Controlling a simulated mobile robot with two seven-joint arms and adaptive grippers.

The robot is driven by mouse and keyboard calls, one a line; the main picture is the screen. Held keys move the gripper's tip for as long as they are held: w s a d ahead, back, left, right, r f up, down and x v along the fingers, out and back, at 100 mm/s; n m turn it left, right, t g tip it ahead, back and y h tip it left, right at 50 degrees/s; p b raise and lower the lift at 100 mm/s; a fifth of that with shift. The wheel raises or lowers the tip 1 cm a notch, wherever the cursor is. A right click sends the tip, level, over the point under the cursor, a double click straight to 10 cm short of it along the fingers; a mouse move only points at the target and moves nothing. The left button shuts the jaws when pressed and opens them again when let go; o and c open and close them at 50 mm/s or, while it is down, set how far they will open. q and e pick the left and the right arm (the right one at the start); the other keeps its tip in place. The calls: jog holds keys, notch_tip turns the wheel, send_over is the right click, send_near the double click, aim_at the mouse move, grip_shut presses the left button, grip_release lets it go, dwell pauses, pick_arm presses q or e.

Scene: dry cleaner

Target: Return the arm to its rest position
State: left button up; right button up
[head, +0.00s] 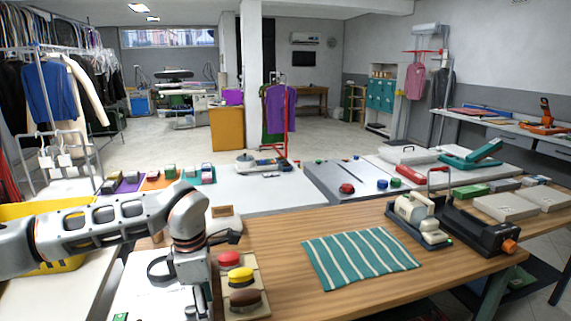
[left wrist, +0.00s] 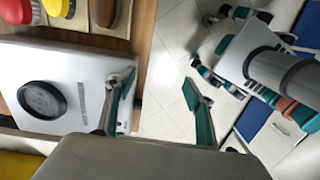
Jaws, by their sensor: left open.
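My left arm (head: 110,225) comes in from the left in the head view and bends down at a grey joint. My left gripper (left wrist: 160,95) shows in the left wrist view with its two teal-padded fingers spread wide. Nothing is between them; floor tiles and the edge of a white device show behind. In the head view the gripper points down in front of the wooden table, beside the white device, and its fingertips are hard to make out. My right arm and gripper are not in view.
The white device with a black ring (left wrist: 42,100) lies close to the gripper. Red, yellow and brown brushes (head: 240,276) stand just right of the arm. A yellow bin (head: 60,262) is behind the arm. A striped teal cloth (head: 360,257) lies on the wooden table (head: 285,285).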

pick_arm(q)
jog(key=s+d+f+g+h, duration=0.25)
jog(key=s+d, duration=0.35)
jog(key=d, duration=0.3)
jog(key=s+d+f+g+h, duration=0.15)
jog(key=s+d+h, duration=0.3)
jog(key=d, duration=0.45)
jog(key=s+d+r+n+h, duration=0.5)
jog(key=d+r+n+h, duration=0.1)
jog(key=d+r+h, duration=0.3)
jog(key=w+a+r+n+t+h, duration=0.15)
jog(key=w+n+t+h, duration=0.4)
jog(key=n+t, duration=0.7)
jog(key=w+a+f+n+t+y, duration=0.5)
jog(key=a+f+n+t+y, duration=0.35)
jog(key=n, duration=0.65)
jog(key=s+a+f+n+g+y, duration=0.3)
jog(key=s+a+f+n+y, duration=0.2)
jog(key=a+f, duration=0.4)
jog(key=s+a+f+n+g+y, duration=0.3)
jog(key=s+a+f+n+y, duration=0.3)
jog(key=f, duration=1.1)
jog(key=s+a+n, duration=0.2)
jog(key=s+a, duration=0.1)
jog(key=a, duration=0.1)
jog(key=shift+a, duration=0.3)
